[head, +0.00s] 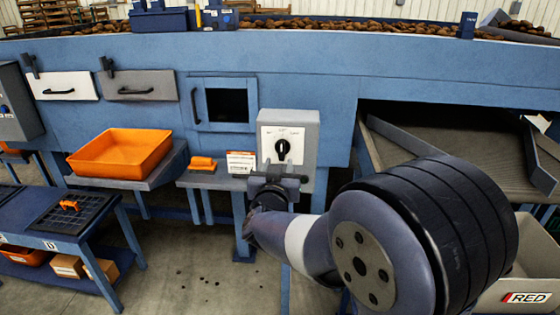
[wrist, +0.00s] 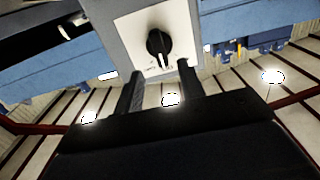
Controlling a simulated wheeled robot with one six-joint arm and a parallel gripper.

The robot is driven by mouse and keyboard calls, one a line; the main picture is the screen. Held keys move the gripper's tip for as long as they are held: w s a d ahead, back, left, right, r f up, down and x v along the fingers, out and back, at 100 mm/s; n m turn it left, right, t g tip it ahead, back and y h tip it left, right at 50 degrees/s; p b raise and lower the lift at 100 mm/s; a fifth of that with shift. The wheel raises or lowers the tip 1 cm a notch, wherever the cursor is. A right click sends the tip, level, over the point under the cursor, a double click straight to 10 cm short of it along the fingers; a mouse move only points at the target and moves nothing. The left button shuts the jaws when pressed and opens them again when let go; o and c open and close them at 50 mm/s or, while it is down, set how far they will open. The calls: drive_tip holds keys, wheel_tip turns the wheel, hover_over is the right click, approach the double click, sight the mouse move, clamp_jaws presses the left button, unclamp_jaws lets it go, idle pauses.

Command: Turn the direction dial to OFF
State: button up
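The direction dial (head: 283,150) is a black knob on a white plate on the front of a grey control box (head: 308,140). Its grip stands about upright in the head view; the small labels around it are too small to read. The dial also shows in the wrist view (wrist: 159,46), just beyond my fingertips. My gripper (head: 277,177) is in front of the box, just below the dial in the head view. In the wrist view my gripper (wrist: 159,69) has its two fingers spread, with nothing between them. The fingers look apart from the knob.
A shelf with a small orange object (head: 203,163) and a white label card (head: 240,163) stands left of the box. An orange tray (head: 120,152) is farther left. A sloping chute (head: 440,150) lies to the right.

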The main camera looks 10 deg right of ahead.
sight(281, 151)
drive_tip(key=shift+v, duration=2.25)
drive_tip(key=shift+w, duration=0.1)
drive_tip(key=p+x, duration=0.1)
drive_tip(key=x, duration=0.9)
drive_tip(key=shift+w+d+p, duration=0.15)
drive_tip(key=shift+w+p, duration=0.15)
drive_tip(key=shift+w, duration=0.05)
